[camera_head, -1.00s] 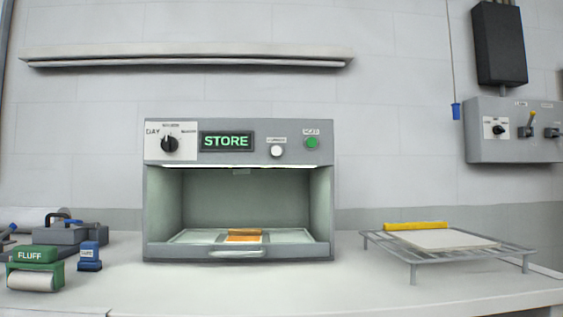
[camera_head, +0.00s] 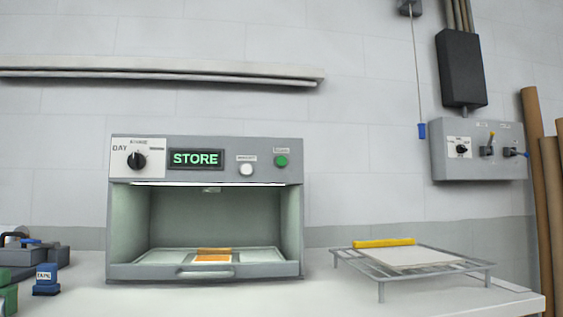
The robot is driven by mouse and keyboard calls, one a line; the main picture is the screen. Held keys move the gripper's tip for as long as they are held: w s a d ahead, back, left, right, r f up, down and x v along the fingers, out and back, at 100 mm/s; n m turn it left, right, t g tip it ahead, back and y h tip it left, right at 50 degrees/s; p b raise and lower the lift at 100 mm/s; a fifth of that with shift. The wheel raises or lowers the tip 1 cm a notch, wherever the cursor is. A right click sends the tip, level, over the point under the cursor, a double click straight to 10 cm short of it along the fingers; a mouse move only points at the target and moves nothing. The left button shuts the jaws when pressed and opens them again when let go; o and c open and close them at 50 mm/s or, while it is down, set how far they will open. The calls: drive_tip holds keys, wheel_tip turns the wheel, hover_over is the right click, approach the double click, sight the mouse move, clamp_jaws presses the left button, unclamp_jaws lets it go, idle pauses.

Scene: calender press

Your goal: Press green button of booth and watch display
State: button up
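The booth (camera_head: 290,225) is a grey box with an open lit front, standing on the bench in the head view. Its top panel has a green button (camera_head: 281,161) at the right and a white button (camera_head: 246,169) beside it. The display (camera_head: 195,159) reads "STORE" in green letters. A black dial (camera_head: 136,161) sits at the left of the panel near the word "DAY". An orange and white piece (camera_head: 213,257) lies on the tray inside the booth. My gripper is not in view.
A wire rack (camera_head: 381,279) with a white slab (camera_head: 408,257) and a yellow bar (camera_head: 384,243) stands right of the booth. A blue block (camera_head: 46,281) and other tools sit at the left. A wall control box (camera_head: 480,165) hangs at the right, with brown rolls (camera_head: 538,190) beyond it.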

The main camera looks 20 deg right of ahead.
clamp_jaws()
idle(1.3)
